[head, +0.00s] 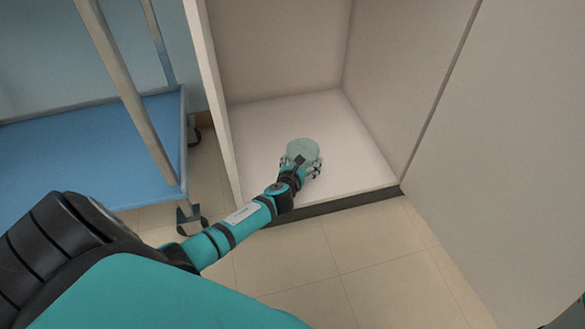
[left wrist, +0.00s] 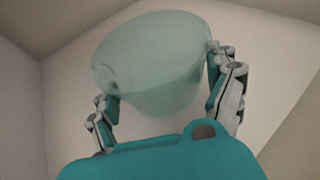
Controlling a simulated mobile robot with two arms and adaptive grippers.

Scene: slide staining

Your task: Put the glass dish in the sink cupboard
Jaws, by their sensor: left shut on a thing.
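The glass dish (head: 303,149) is a pale green, see-through round bowl. My left gripper (head: 302,166) is shut on it, inside the open sink cupboard (head: 255,125) above its white floor. In the left wrist view the dish (left wrist: 150,65) sits between the two fingers of the left gripper (left wrist: 160,95), one finger at each side. I cannot tell whether the dish touches the cupboard floor.
A blue-shelved cart (head: 90,140) with metal posts and casters stands left of the cupboard. A pale panel (head: 510,150) stands at the right. The cupboard floor around the dish is clear. A dark plinth edge (head: 345,203) runs along its front.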

